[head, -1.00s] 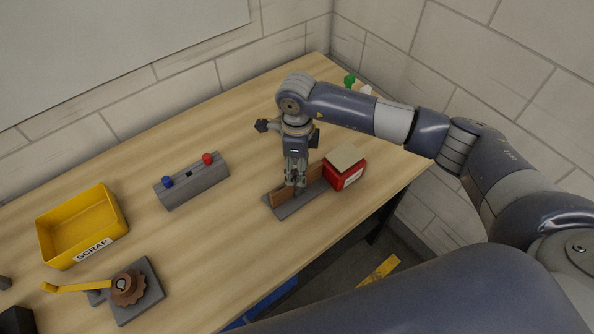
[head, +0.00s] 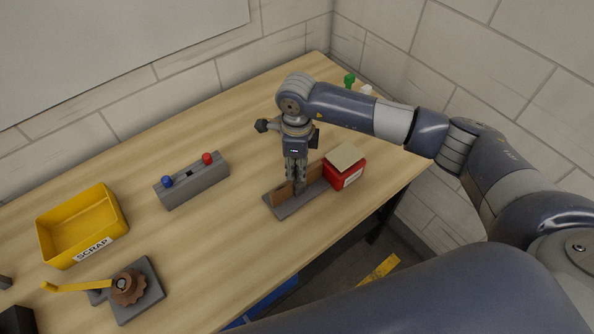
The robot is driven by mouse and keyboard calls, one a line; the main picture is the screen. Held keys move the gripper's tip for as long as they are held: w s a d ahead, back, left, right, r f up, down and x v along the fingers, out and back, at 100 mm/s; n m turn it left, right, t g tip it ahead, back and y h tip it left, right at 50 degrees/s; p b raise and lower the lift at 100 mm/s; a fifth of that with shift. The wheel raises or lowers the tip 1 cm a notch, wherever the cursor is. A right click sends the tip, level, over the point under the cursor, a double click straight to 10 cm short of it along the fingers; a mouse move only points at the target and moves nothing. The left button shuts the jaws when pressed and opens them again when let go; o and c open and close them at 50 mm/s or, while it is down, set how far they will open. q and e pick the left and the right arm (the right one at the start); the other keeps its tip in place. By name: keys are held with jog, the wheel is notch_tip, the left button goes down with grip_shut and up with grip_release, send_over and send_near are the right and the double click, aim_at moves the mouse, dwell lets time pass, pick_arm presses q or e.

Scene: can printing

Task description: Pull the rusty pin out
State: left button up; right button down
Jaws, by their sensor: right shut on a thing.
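No other thing shows clearly as a rusty pin. A rust-brown toothed wheel (head: 128,287) with a dark hub sits on a grey plate at the lower left. My left gripper is not in view.
A yellow SCRAP bin (head: 104,250) and a grey block (head: 196,188) with blue and red knobs stand to the left. The middle of the wooden table (head: 225,245) is clear.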

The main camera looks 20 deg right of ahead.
notch_tip(320, 180, up, 9)
jog(key=b, duration=0.3)
jog(key=shift+f, duration=0.15)
notch_tip(320, 180, up, 8)
jog(key=p, duration=0.2)
jog(key=shift+p, duration=0.4)
dwell(0.3)
jog(key=shift+f, duration=0.1)
